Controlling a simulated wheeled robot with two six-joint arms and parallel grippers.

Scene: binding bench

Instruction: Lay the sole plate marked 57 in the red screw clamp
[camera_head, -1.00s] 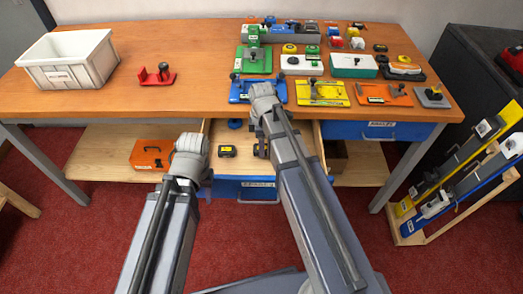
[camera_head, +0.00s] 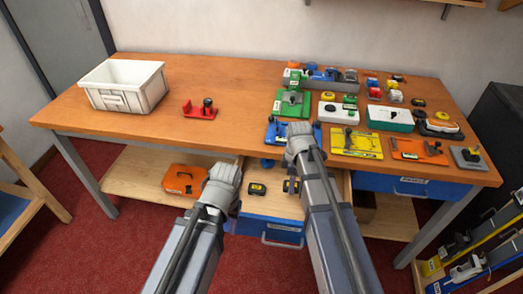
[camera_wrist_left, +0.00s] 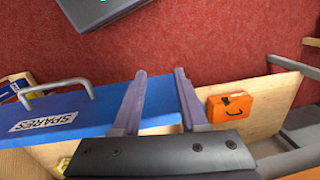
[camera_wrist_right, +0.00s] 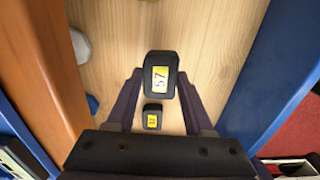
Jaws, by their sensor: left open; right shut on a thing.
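The sole plate marked 57 (camera_wrist_right: 162,76) is a black block with a yellow label. My right gripper (camera_wrist_right: 159,74) is shut on it inside the open drawer; the plate also shows in the head view (camera_head: 290,186) beside my right forearm, which hides most of that gripper. A smaller-looking black plate (camera_wrist_right: 152,116) with a yellow label lies beside it on the drawer floor; I cannot read its number surely. The red screw clamp (camera_head: 202,109) stands on the bench, right of the white bin. My left gripper (camera_wrist_left: 162,74) is open and empty, near the drawer's end.
The open drawer (camera_head: 270,230) has a blue front marked SPARES. An orange box (camera_head: 184,180) sits on the lower shelf to its left. The white bin (camera_head: 125,88) stands at the bench's left. Several coloured fixtures crowd the right half; bare bench top surrounds the clamp.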

